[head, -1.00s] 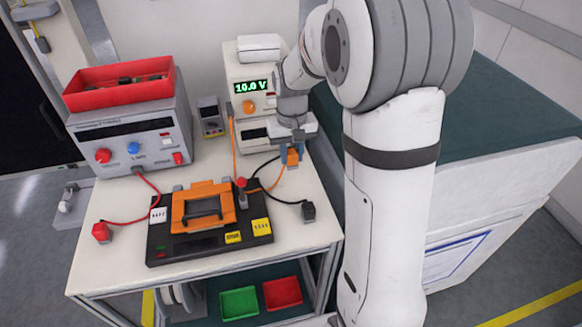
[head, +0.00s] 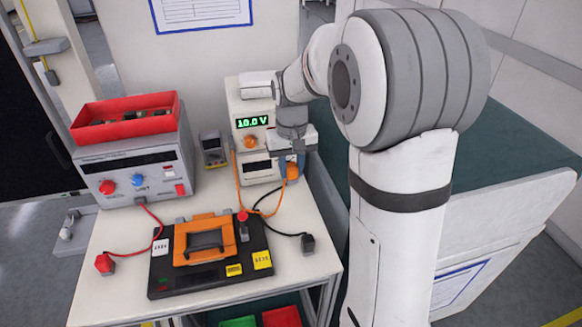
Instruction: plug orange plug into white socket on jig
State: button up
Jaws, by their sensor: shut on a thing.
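The orange plug (head: 293,171) is held in my gripper (head: 290,165), which is shut on it above the back right of the bench, in front of the power supply's right side. An orange cable (head: 270,213) hangs from the plug and loops back to the supply. The jig is a black base (head: 205,272) with an orange clamp frame (head: 200,256), at the front middle of the bench and well apart from the plug. The white socket cannot be made out clearly; white and yellow labels show on the jig.
The power supply (head: 252,138) reads 10.0 V. A black plug (head: 307,243) lies right of the jig and a red plug (head: 104,263) left of it. A grey instrument (head: 130,170) carries a red bin (head: 125,103). A small meter (head: 213,150) stands between the units.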

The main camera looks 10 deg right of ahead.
jog(key=s+a+p, duration=0.2)
jog(key=a, duration=1.5)
jog(key=s+a+p, duration=0.1)
jog(key=s+a, duration=0.2)
jog(key=a, duration=1.4)
jog(key=shift+a+p, duration=0.35)
jog(key=shift+a, duration=0.05)
jog(key=shift+f, duration=0.1)
dwell(0.5)
jog(key=shift+f+b, duration=0.9)
jog(key=shift+f, duration=0.55)
jog(key=shift+f, duration=0.15)
jog(key=shift+f+b, duration=2)
jog(key=shift+f, duration=0.9)
